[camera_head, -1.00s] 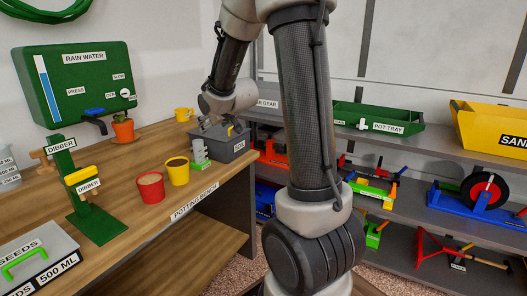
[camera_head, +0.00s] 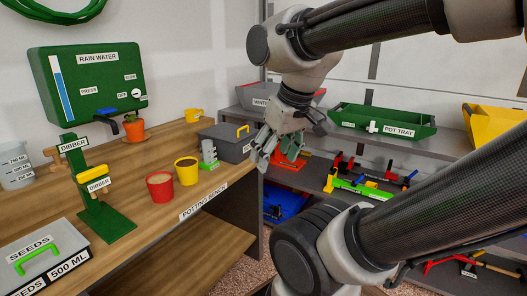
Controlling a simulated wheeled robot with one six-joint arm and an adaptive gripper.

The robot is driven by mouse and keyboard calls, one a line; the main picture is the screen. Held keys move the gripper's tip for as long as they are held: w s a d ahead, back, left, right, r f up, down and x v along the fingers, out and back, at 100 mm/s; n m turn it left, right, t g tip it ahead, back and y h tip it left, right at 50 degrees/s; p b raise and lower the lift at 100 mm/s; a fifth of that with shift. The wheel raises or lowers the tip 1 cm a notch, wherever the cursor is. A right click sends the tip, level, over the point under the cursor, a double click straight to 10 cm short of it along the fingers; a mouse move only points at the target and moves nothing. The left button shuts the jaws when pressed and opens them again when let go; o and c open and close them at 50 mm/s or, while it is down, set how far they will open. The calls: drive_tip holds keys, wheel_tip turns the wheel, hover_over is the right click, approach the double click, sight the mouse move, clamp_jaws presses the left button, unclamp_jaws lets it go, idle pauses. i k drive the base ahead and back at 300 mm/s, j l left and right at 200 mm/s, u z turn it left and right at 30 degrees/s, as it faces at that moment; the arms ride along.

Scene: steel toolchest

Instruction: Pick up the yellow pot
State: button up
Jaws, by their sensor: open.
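My gripper (camera_head: 273,157) is open and empty, fingers tilted downward, in the air near the bench's right end. It is to the right of the yellow pot and apart from it.
A grey box with a yellow handle (camera_head: 227,141) and a small grey-and-green item (camera_head: 209,154) stand between the pot and my gripper. The green dibber stand (camera_head: 99,205) and seeds box (camera_head: 42,257) are at left. Shelves with a pot tray (camera_head: 383,121) are at right.

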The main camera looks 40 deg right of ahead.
sight(187, 168)
drive_tip(key=i+l+u, duration=0.1)
drive_tip(key=i+l, duration=0.7)
